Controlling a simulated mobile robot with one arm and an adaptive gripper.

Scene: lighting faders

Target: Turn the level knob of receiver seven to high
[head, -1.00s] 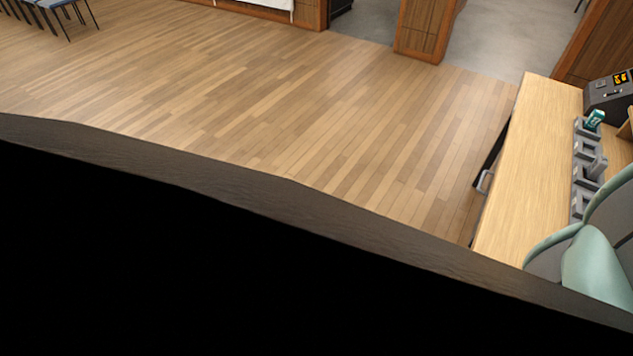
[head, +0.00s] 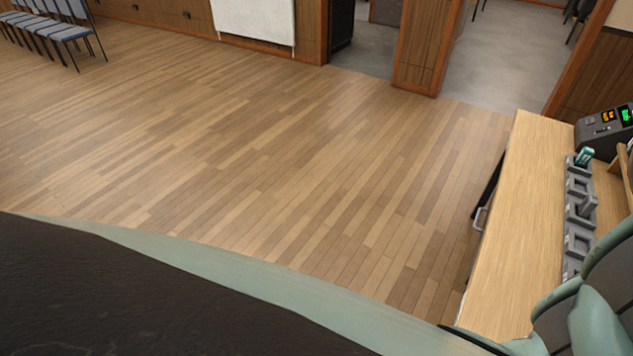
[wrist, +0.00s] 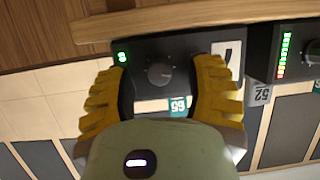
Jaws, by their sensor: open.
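In the wrist view a dark round knob (wrist: 160,74) sits on the front of a black receiver (wrist: 185,45). A small green display (wrist: 122,57) glows at the left of this front. A white label (wrist: 228,52) at its right, partly covered by a finger, seems to carry a seven. My gripper (wrist: 163,68) is open, with one yellow finger on each side of the knob. I see gaps between the fingers and the knob. The knob's exact setting is too small to read. My gripper does not show in the head view.
A second black unit (wrist: 290,50) with a green and red level bar stands right of the receiver. A wooden shelf edge (wrist: 185,15) runs above. In the head view a grey slotted rack (head: 578,215) stands on the wooden desk (head: 525,200). The floor left of the desk is clear.

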